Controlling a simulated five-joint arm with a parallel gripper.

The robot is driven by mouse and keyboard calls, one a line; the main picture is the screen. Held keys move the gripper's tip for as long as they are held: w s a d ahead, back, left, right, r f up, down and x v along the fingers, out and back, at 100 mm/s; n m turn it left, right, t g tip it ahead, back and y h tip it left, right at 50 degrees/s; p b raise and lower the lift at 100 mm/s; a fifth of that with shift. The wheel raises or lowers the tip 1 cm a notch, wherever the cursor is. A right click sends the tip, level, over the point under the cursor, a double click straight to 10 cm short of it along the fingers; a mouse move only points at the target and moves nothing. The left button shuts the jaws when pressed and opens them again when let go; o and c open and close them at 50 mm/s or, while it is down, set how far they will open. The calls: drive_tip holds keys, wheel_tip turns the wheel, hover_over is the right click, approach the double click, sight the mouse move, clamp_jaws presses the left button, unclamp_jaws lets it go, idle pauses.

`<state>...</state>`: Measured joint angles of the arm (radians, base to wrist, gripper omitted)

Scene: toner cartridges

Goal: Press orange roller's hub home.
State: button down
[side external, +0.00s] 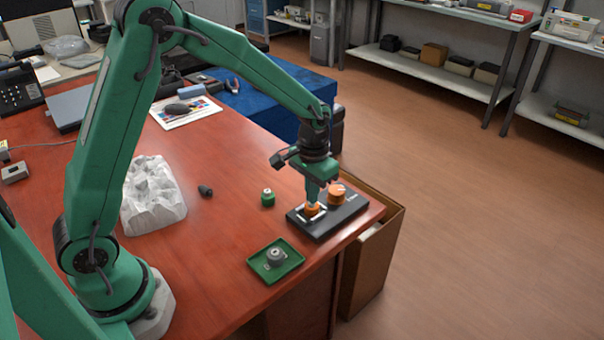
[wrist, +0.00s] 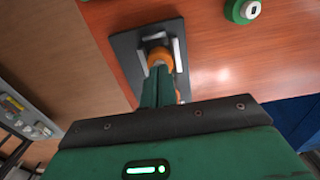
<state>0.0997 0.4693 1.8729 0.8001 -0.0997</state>
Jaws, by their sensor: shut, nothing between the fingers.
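A black base plate (side external: 327,229) lies near the table's right front edge. An orange part (side external: 312,211) sits on it between pale rails, directly under my gripper (side external: 313,203). A second, taller orange cylinder (side external: 338,193) stands on the same plate, farther right. In the wrist view, the orange part (wrist: 158,57) shows at the tips of my gripper (wrist: 158,69), between the pale rails. My gripper is shut and empty, pointing down. The fingertips are at or just above the orange part; I cannot tell whether they touch. The fingers hide much of its top, so the hub's seating is not clear.
A green roller (side external: 267,198) stands left of the plate. A green tray (side external: 256,265) holding a grey round part (side external: 276,256) lies in front. A small dark part (side external: 205,191) and crumpled white packing (side external: 152,197) lie farther left. An open carton (side external: 376,260) stands beside the table.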

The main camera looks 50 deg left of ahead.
drive_tip(key=shift+f, duration=0.4)
idle(0.3)
drive_tip(key=shift+r, duration=0.1)
drive_tip(key=shift+r, duration=3.45)
drive_tip(key=shift+r, duration=0.1)
drive_tip(key=s+a+r+t, duration=0.2)
drive_tip(key=s+r, duration=0.4)
drive_tip(key=s, duration=0.5)
drive_tip(key=s+a+r+t, duration=0.2)
drive_tip(key=s+r, duration=0.4)
drive_tip(key=s, duration=0.4)
drive_tip(key=shift+s+a+t, duration=0.2)
drive_tip(key=shift+s+t, duration=0.15)
drive_tip(key=shift+t, duration=0.45)
